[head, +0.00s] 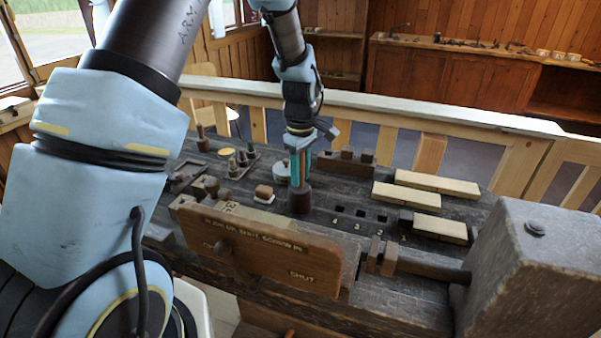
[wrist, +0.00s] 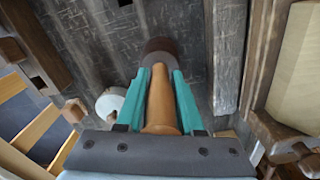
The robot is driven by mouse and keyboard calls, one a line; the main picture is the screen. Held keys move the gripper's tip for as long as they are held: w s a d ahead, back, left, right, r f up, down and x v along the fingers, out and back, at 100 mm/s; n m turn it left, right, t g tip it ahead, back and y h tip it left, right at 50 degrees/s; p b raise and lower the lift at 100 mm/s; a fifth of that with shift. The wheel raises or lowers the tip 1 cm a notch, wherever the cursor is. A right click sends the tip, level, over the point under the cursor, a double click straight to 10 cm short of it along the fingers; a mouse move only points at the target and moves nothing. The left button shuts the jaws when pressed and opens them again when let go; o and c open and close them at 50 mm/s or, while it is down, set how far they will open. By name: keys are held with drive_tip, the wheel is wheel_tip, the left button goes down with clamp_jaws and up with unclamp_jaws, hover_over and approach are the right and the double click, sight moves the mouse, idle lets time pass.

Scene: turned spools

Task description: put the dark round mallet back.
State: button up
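The mallet has a dark round head (head: 299,200) and a tan wooden handle (wrist: 161,103). My gripper (head: 300,172) points down, with its teal fingers closed on either side of the handle. In the wrist view the dark head (wrist: 158,46) shows beyond the fingertips. The mallet is upright, head down, over the middle of the dark workbench (head: 375,275). I cannot tell whether the head touches the bench top. The place the mallet belongs is not clear to me from these views.
A brown board (head: 260,252) marked SHUT stands in front of the mallet. Numbered square holes (head: 361,213) lie to its right, with pale wooden blocks (head: 437,184) beyond. A white round tin (head: 283,170) is close to its left. A big grey block (head: 535,265) fills the right front.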

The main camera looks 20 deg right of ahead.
drive_tip(key=o, duration=0.3)
drive_tip(key=shift+o, duration=0.2)
wheel_tip(320, 180, up, 12)
drive_tip(key=b, duration=0.2)
drive_tip(key=shift+r+b, duration=0.2)
drive_tip(key=shift+b, duration=0.15)
